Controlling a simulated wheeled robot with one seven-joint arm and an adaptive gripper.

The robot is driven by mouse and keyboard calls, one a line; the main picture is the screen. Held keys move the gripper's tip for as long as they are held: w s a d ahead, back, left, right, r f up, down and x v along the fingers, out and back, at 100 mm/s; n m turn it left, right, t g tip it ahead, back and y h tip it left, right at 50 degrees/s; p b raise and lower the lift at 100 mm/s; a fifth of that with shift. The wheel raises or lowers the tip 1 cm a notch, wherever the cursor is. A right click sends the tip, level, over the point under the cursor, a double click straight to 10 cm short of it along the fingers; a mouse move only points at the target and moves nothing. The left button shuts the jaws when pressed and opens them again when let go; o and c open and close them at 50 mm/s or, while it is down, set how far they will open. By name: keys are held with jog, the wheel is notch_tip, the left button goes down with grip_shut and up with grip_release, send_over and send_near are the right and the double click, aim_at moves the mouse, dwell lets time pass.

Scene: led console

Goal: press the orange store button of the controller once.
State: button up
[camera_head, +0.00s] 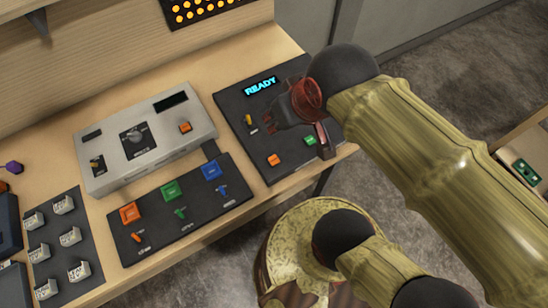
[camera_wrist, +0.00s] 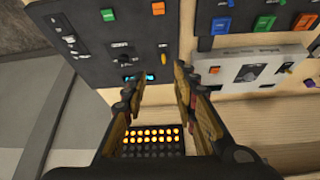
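A black console (camera_head: 238,95) with a lit READY display (camera_head: 261,86) has an orange button (camera_head: 273,159) and a green button (camera_head: 310,140) near its front edge. A grey box (camera_head: 145,165) to its left has a knob and one orange button (camera_head: 185,127). The button labels are too small to read, so I cannot tell which is the store button. My gripper (camera_head: 296,130) is over the black console and hides part of it. In the wrist view my gripper (camera_wrist: 158,76) is open and empty, with the console's orange button (camera_wrist: 158,8) beyond the fingers.
A black panel (camera_head: 190,222) with orange, green and blue square buttons and small levers lies in front of the grey box. A board of several white switches (camera_head: 65,275) is at the left. An amber light grid (camera_head: 208,8) is at the back.

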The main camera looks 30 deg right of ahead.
jog(key=c, duration=0.6)
grip_shut()
dwell(0.8)
